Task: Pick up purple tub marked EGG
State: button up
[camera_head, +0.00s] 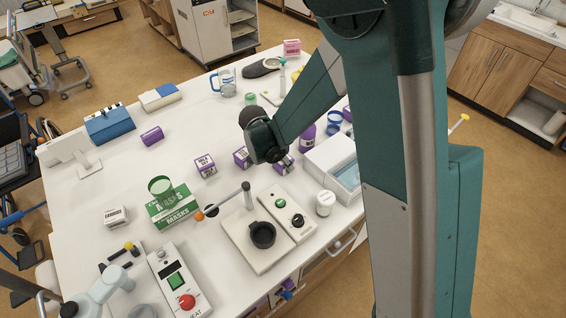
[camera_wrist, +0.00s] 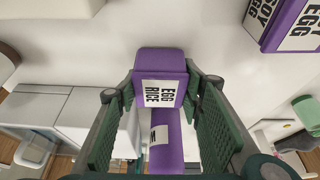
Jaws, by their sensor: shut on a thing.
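A purple tub (camera_wrist: 162,62) with a white label reading EGG and RICE is between the two green-padded fingers of my gripper (camera_wrist: 160,98). The fingers are shut on its sides. In the head view, a purple and white item (camera_head: 284,164) shows just below my wrist, and the fingers are mostly hidden there. A second purple surface with a small white label (camera_wrist: 160,136) shows below the tub in the wrist view; I cannot tell whether it is a separate thing. Another purple box (camera_wrist: 288,24), its label reading SOY and EGG, is at upper right.
Purple boxes (camera_head: 205,166) stand left of my wrist. A purple bottle (camera_head: 307,137) and a white tray (camera_head: 326,152) are close on the right. The green mask box (camera_head: 172,208) and the white device with a black cup (camera_head: 240,250) are nearer. The left-middle table is mostly clear.

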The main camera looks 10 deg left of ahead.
jog(key=shift+r+p, duration=0.3)
jog(key=shift+r, duration=4.55)
